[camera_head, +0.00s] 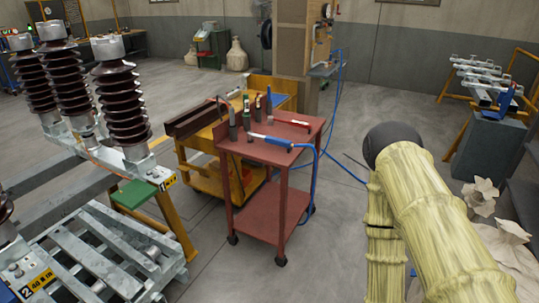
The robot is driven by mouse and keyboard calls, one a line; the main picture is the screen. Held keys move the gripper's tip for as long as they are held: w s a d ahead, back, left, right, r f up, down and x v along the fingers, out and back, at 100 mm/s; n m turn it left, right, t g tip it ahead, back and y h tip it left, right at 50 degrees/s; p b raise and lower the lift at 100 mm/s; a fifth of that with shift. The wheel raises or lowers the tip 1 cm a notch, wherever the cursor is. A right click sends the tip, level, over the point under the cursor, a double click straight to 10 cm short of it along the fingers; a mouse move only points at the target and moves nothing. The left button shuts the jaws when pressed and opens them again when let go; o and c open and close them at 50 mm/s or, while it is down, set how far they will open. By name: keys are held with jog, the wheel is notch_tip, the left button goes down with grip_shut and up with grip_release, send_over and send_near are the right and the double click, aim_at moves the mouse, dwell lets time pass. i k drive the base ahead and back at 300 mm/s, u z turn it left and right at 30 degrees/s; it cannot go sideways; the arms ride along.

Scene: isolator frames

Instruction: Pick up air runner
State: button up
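A blue and silver tool with a blue hose at its end, which looks like the air runner (272,140), lies on the top shelf of a red two-level cart (240,153). It lies near the front edge of the shelf. Its blue hose loops over the cart's right side and hangs down. My arm, in a yellow cover with a dark joint, is at the right of the view, apart from the cart. My gripper does not show.
Several dark upright tools (246,113) and a red-handled tool (293,122) are on the same shelf. A yellow cart (185,140) stands behind it. Insulator columns (122,100) on a metal frame stand at left. Floor between the cart and my arm is mostly clear.

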aim_at(281, 143)
jog(key=u, duration=0.2)
jog(key=k, duration=0.3)
jog(key=z, duration=1.05)
jog(key=i, duration=1.05)
jog(key=u, duration=0.45)
jog(key=i, duration=0.75)
jog(key=u, duration=0.8)
